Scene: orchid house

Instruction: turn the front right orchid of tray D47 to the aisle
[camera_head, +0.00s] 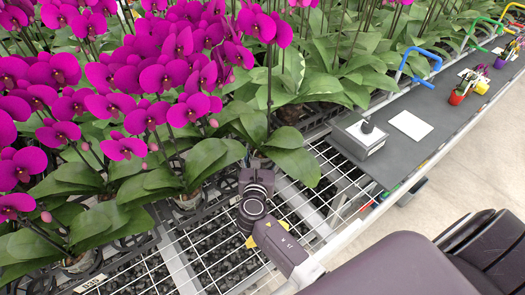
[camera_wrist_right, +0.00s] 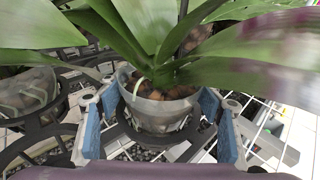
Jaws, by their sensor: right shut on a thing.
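An orchid with broad green leaves (camera_head: 285,160) stands at the bench's right front; its stem rises at the pot's middle. In the right wrist view its clear pot (camera_wrist_right: 165,112), filled with bark, sits between the blue pads of my right gripper (camera_wrist_right: 158,108). The gripper is shut on the pot, one pad on each side. In the head view my right gripper (camera_head: 256,172) reaches in from the lower right, and leaves mostly hide the pot. The pot appears upright in a black ring of the tray (camera_wrist_right: 128,135). My left gripper is not in view.
Other magenta orchids (camera_head: 120,105) crowd the left and back. A neighbouring pot (camera_wrist_right: 28,92) stands close at left in the wrist view. Bare wire bench (camera_head: 215,250) lies in front. A dark shelf (camera_head: 440,105) at right holds a grey box (camera_head: 360,137) and a white card (camera_head: 410,125).

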